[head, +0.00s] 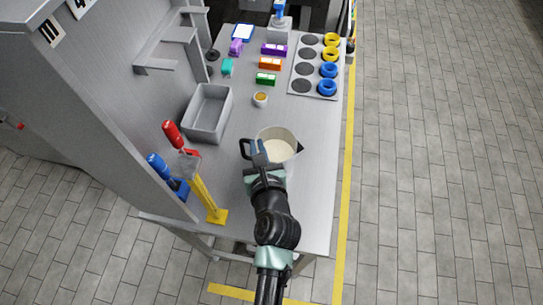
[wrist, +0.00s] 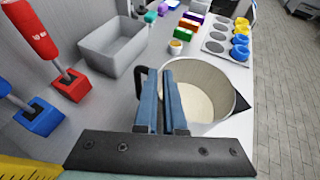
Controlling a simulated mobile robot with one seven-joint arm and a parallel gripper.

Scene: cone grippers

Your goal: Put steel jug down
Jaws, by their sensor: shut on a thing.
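The steel jug (head: 286,136) is a wide, open vessel with a dark spout at its right and pale cream-coloured contents. It is over the near part of the grey table, upright as far as I can see. It also shows in the wrist view (wrist: 207,77). My gripper (head: 259,160) is at the jug's left near side, shut on its dark handle (head: 246,146). In the wrist view, the two blue fingers (wrist: 161,98) stand close together and hide part of the handle and rim. Whether the jug's base touches the table cannot be told.
A grey bin (head: 207,112) stands left of the jug. Red and blue handled tools (head: 173,134) and a yellow stand (head: 216,215) are near the left edge. A small cup (head: 260,99), coloured blocks and a ring tray (head: 301,95) lie farther back. Table (head: 311,180) right of my gripper is clear.

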